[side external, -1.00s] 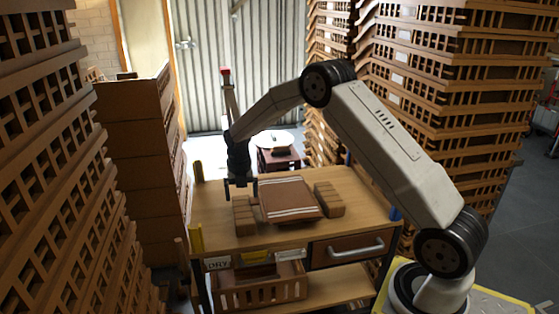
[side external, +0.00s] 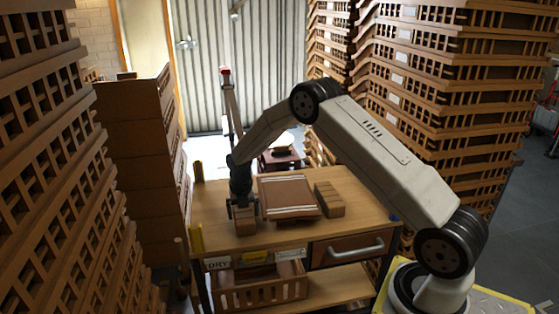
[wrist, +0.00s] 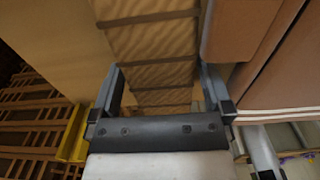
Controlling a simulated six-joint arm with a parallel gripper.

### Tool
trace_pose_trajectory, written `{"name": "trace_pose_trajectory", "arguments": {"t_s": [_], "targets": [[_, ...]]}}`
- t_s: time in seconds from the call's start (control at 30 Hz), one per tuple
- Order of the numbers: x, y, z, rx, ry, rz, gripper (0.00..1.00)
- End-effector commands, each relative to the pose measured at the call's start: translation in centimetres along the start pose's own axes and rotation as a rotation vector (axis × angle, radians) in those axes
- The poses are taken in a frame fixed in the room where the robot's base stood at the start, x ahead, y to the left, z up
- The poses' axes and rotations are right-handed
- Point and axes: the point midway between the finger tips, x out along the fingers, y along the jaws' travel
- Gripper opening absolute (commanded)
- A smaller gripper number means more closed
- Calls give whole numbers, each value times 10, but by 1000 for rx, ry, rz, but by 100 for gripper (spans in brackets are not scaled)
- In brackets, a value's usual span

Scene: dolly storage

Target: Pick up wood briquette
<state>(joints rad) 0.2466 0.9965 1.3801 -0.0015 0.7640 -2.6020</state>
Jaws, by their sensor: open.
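A wood briquette, a brown block with grooves across it, lies on the wooden cart top (side external: 360,211), left of a striped brown package. My gripper (side external: 242,208) points down over this briquette (side external: 245,224) and hides much of it in the side view. In the wrist view the briquette (wrist: 152,45) runs between the two open fingers of my gripper (wrist: 160,76). One finger is on each side of it; I cannot tell whether they touch it. A second briquette (side external: 329,198) lies right of the package.
The brown package with white stripes (side external: 288,193) lies close beside my right finger; it also shows in the wrist view (wrist: 262,50). Yellow corner posts (side external: 196,238) edge the cart. A crate (side external: 262,292) sits on its lower shelf. Tall stacks of wooden trays (side external: 440,80) flank the cart.

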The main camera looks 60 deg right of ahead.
Motion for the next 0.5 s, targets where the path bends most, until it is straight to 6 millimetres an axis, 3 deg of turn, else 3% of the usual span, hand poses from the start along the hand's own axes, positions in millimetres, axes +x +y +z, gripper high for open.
{"name": "trace_pose_trajectory", "arguments": {"t_s": [0.5], "targets": [[0, 0, 1, 1, -1, 0, 100]]}}
